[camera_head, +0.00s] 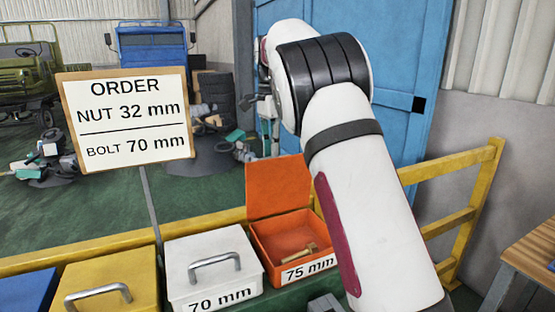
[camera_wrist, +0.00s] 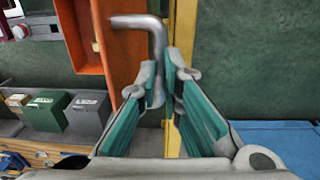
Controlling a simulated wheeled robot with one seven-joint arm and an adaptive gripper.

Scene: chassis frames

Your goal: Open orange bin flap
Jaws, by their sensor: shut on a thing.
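The orange bin (camera_head: 258,248) is labelled 75 mm and stands at the right end of the bin row in the head view. Its orange flap (camera_head: 278,186) is raised, standing up behind the opening. A brass-coloured bolt (camera_head: 300,253) lies inside. In the wrist view, my gripper (camera_wrist: 169,80) is shut on a bent grey metal handle (camera_wrist: 155,35), held between its teal-padded fingers. An orange panel (camera_wrist: 122,45) shows just left of the handle. In the head view, I cannot make out the gripper's hold on the handle.
A white bin (camera_head: 212,263) labelled 70 mm, a yellow bin (camera_head: 105,277) and a blue bin (camera_head: 25,292) stand closed to the left. Yellow rails (camera_head: 470,215) run behind and to the right. An order sign (camera_head: 126,115) stands at left. A wooden table (camera_head: 535,250) edges in at right.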

